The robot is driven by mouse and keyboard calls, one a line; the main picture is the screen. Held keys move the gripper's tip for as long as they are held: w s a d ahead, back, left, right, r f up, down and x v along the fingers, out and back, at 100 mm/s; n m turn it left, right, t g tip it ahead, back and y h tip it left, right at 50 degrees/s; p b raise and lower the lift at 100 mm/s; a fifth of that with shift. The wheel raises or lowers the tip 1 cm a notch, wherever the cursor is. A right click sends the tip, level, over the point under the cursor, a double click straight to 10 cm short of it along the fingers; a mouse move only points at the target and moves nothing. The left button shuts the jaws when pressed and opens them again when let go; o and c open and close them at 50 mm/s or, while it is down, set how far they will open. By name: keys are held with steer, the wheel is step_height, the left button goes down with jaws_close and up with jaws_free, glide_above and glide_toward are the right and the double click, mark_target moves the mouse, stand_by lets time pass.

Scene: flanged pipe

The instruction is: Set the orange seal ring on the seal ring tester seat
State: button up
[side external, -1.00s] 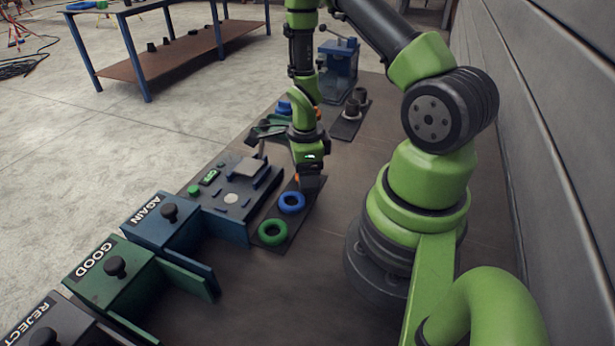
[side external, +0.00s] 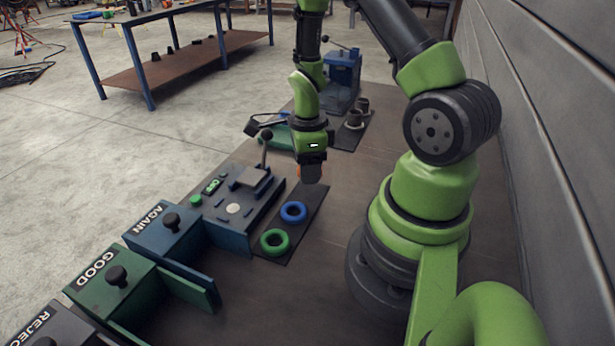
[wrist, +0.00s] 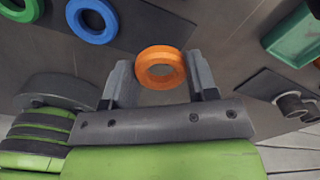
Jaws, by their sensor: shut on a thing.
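The orange seal ring (wrist: 160,68) is between the two fingers of my gripper (wrist: 160,80) in the wrist view, held at its sides. In the side view my gripper (side external: 311,174) hangs above the far end of the dark ring mat, with only a small orange edge of the ring (side external: 299,171) showing. The tester (side external: 236,207) is a blue box with a lever, a green button and a small display. It stands left of the mat, with a pale round disc (side external: 233,209) on top that looks like the seat. My gripper is apart from it.
A blue ring (side external: 293,212) and a green ring (side external: 275,241) lie on the dark mat (side external: 308,212). AGAIN (side external: 165,228) and GOOD (side external: 117,276) bins stand in front of the tester. A green tray (wrist: 297,36) and dark fittings (side external: 355,117) lie beyond my gripper. The lever (side external: 265,148) stands upright.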

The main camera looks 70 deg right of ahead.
mark_target(231, 209)
step_height(231, 209, up, 8)
steer(key=shift+r, duration=0.25)
stand_by(0.5)
steer(key=w+a+f+n, duration=0.1)
steer(key=w+a, duration=0.1)
steer(key=w+a+f+n, duration=0.1)
steer(key=w+a, duration=0.1)
steer(key=w+a+f+n, duration=0.1)
steer(key=w, duration=0.1)
steer(key=shift+w+a+f, duration=0.35)
steer(key=shift+a, duration=0.05)
steer(key=w+a+f+n, duration=0.1)
steer(key=a, duration=0.1)
steer(key=w+a+f+n, duration=0.1)
steer(key=a, duration=0.1)
steer(key=w+a+f+n, duration=0.1)
steer(key=a, duration=0.1)
steer(key=shift+w+a+f, duration=0.2)
steer(key=shift+w+a, duration=0.1)
steer(key=shift+a, duration=0.1)
steer(key=shift+f, duration=0.15)
steer(key=shift+f, duration=1.1)
steer(key=shift+f, duration=0.45)
